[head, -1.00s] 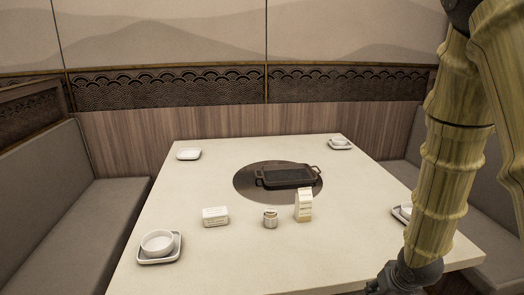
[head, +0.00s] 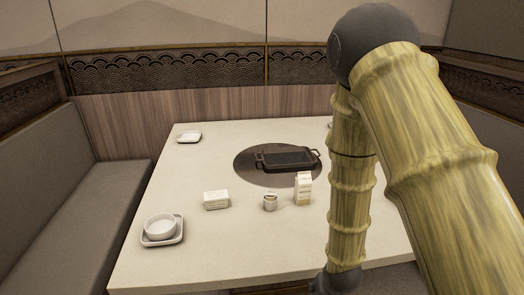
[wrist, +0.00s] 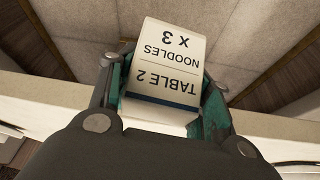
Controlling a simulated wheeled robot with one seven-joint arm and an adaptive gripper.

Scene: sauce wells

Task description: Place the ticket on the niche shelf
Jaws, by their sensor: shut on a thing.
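The ticket (wrist: 165,65) is a white card, printed upside down in the wrist view with "TABLE 2", "NOODLES" and "X 3" above a dark blue band. My gripper (wrist: 163,92) is shut on it, with teal-padded fingers at its left and right sides. The ticket sticks out beyond the fingers. In the head view my gripper and the ticket are out of sight; only my bamboo-like arm shows. I cannot make out a niche shelf in either view.
A pale table (head: 190,245) bears a black grill pan (head: 287,158), a small jar (head: 270,202), a carton (head: 304,188), a white block (head: 216,200) and a bowl (head: 161,227) on a saucer. A bench (head: 80,215) runs along the left. My arm hides the table's right side.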

